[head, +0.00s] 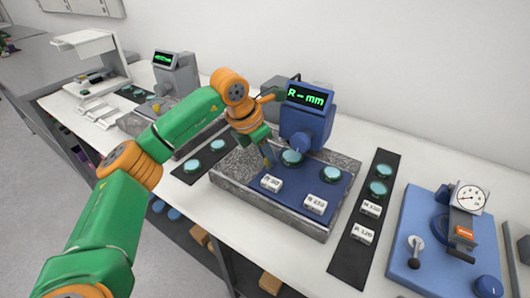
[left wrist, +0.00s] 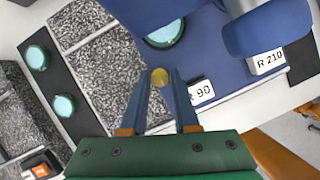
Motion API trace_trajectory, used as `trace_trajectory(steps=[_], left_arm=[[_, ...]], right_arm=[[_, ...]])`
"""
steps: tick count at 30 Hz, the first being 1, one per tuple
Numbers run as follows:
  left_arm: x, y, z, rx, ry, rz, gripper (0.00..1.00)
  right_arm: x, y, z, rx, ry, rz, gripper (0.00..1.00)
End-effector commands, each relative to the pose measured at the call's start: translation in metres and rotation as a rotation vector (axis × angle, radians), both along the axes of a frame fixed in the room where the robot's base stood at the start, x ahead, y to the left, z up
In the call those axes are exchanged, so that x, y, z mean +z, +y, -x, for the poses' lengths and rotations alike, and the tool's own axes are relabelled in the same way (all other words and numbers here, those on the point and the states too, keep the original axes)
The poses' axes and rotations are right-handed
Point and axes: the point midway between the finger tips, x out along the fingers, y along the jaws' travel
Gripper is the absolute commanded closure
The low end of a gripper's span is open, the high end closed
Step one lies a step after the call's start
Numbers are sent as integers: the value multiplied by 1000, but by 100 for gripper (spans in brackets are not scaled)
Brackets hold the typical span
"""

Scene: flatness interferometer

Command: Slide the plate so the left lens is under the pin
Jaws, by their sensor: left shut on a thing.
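The blue plate (head: 305,187) lies on the speckled granite base. It carries a left lens (head: 291,157) with label R 90 (head: 271,183) and a right lens (head: 331,174) with label R 210 (head: 315,204). The blue gauge head (head: 308,125) with a green display hangs over the plate near the left lens; its pin is hidden, so I cannot tell the exact alignment. My left gripper (head: 268,160) is at the plate's left end, shut on a round brass knob (left wrist: 160,77). The left lens (left wrist: 165,33) shows partly in the left wrist view. My right gripper is out of view.
Black strips with spare lenses (head: 381,171) and (head: 218,146) flank the granite base (head: 236,166). A blue dial-gauge stand (head: 420,245) is at the right. Grey instruments stand at the back left. A white wall runs behind the bench.

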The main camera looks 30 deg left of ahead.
Motion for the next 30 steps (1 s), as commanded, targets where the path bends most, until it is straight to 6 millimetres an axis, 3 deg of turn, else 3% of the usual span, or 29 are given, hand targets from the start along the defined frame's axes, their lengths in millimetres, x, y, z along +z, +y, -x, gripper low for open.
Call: trace_trajectory(steps=[9, 10, 13, 23, 30], left_arm=[[0, -6, 1, -14, 1, 11, 100], [0, -6, 1, -14, 2, 11, 66], [0, -6, 1, -14, 2, 11, 41], [4, -4, 1, -11, -2, 9, 41], [49, 2, 17, -13, -3, 9, 41]], right_arm=[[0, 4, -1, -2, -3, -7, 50], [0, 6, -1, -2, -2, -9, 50], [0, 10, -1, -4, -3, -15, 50], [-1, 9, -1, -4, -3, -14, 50], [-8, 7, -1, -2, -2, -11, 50]])
